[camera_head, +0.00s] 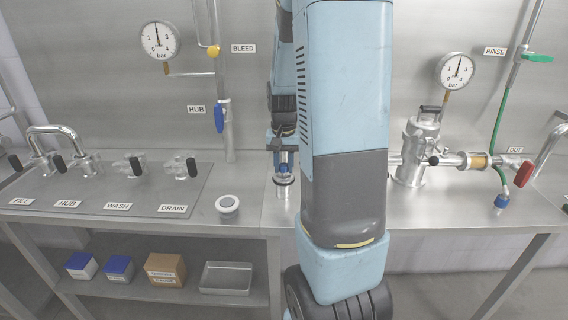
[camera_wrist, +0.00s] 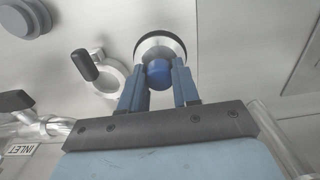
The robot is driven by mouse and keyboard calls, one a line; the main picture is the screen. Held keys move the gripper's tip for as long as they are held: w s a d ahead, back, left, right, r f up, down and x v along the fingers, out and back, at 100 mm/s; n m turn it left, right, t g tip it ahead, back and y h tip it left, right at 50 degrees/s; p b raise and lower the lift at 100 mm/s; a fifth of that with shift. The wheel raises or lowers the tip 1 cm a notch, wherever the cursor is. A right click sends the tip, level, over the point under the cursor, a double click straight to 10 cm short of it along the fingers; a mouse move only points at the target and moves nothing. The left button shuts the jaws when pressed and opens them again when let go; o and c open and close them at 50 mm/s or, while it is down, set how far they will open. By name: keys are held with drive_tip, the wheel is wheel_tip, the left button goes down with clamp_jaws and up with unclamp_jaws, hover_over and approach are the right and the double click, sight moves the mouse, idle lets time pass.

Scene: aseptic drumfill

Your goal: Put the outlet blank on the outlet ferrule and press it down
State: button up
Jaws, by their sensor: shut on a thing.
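My gripper (camera_wrist: 159,90) is shut on the blue knob (camera_wrist: 159,73) of the outlet blank, one finger on each side. The blank's steel disc (camera_wrist: 160,44) has a dark rim and shows beyond the fingertips in the wrist view. In the head view my gripper (camera_head: 283,155) points down over the bench, left of my big arm link, with the blank (camera_head: 284,181) beneath it. The blank looks upright and close to the bench; I cannot tell whether it touches anything below. I cannot make out the outlet ferrule for sure.
A ring clamp with a black knob (camera_wrist: 84,65) lies near the blank. A steel vessel (camera_head: 415,152) and piping with a red handle (camera_head: 523,173) stand at right. A round grey piece (camera_head: 228,204) lies on the bench at left. My arm hides the middle bench.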

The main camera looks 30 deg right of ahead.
sight(284, 164)
drive_tip(key=o, duration=1.1)
drive_tip(key=shift+c, duration=0.2)
wheel_tip(284, 164, up, 14)
drive_tip(key=shift+f, duration=0.2)
drive_tip(key=s+a+r+n+t, duration=0.2)
drive_tip(key=s+a+r+n, duration=0.1)
drive_tip(key=s+a, duration=0.5)
drive_tip(key=s+a+r+n+t, duration=0.3)
drive_tip(key=s+a, duration=0.5)
drive_tip(key=s, duration=0.1)
drive_tip(key=shift+n+t, duration=0.3)
drive_tip(key=shift+n, duration=0.1)
